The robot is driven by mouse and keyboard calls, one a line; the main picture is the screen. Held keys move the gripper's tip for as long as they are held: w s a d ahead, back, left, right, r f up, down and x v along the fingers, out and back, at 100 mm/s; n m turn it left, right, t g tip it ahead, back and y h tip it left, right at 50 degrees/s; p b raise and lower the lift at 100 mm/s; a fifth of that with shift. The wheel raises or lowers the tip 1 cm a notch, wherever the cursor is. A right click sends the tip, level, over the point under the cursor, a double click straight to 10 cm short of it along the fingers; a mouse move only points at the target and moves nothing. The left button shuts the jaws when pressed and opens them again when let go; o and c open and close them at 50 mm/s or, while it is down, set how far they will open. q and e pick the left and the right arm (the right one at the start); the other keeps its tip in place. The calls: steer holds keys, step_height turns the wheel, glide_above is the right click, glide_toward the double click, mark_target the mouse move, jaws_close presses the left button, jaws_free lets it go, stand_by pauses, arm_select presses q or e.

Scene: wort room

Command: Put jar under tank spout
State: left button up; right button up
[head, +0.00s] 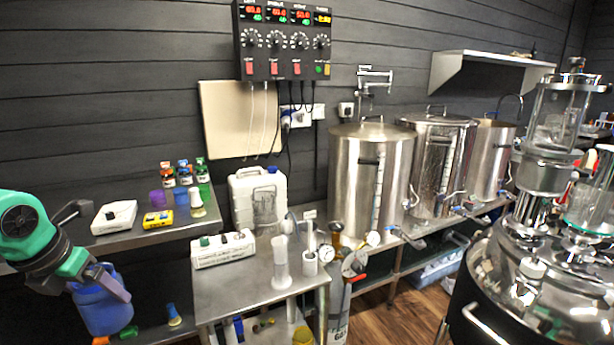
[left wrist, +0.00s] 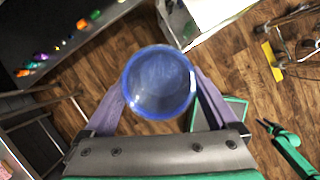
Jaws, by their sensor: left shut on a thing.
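A blue jar (head: 101,305) is held by my left gripper (head: 100,284) at the lower left of the head view, in front of the left bench. In the left wrist view the jar (left wrist: 158,82) shows as a round blue rim between the two purple fingers (left wrist: 158,103), which are shut on it. Steel tanks stand in a row on a bench at the right: a near tank (head: 362,185), a middle tank (head: 432,165) and a far tank (head: 488,160). The near tank has a spout (head: 412,240) low at its front. My jar is well apart from the tanks.
A white jug (head: 257,200), a white rack (head: 222,249) and clear cylinders (head: 281,265) stand on the middle bench. A gauge and valve (head: 355,264) stick up before the near tank. Large steel equipment (head: 545,260) fills the right. Wooden floor (head: 378,318) shows between.

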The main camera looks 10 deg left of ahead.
mark_target(118, 327)
arm_select(q)
steer(key=f+m, duration=0.2)
steer(key=f+m+h, duration=0.1)
steer(key=shift+s+d+f, duration=0.1)
steer(key=shift+s+d, duration=0.2)
steer(key=shift+s, duration=0.1)
steer(key=shift+s+d+f+m+h+p, duration=0.1)
steer(key=shift+d+f+m+h+p, duration=0.25)
steer(key=shift+f+m, duration=0.4)
steer(key=shift+d+f+m+h+p, duration=0.15)
steer(key=shift+d+f+m+h, duration=0.25)
steer(key=shift+f+m, duration=0.35)
steer(key=d+f+m+g+p, duration=0.2)
steer(key=d+f+m+g, duration=0.2)
steer(key=d+m, duration=0.8)
steer(key=w+d+f+m+g+y+p, duration=0.1)
steer(key=d+f+m+g, duration=0.3)
steer(key=d+m, duration=0.9)
step_height(118, 327, down, 3)
steer(key=m+p, duration=0.1)
steer(key=m, duration=0.6)
steer(key=shift+w+d+g, duration=0.15)
steer(key=shift+d+g, duration=0.15)
steer(key=shift+g, duration=0.1)
steer(key=shift+y, duration=0.25)
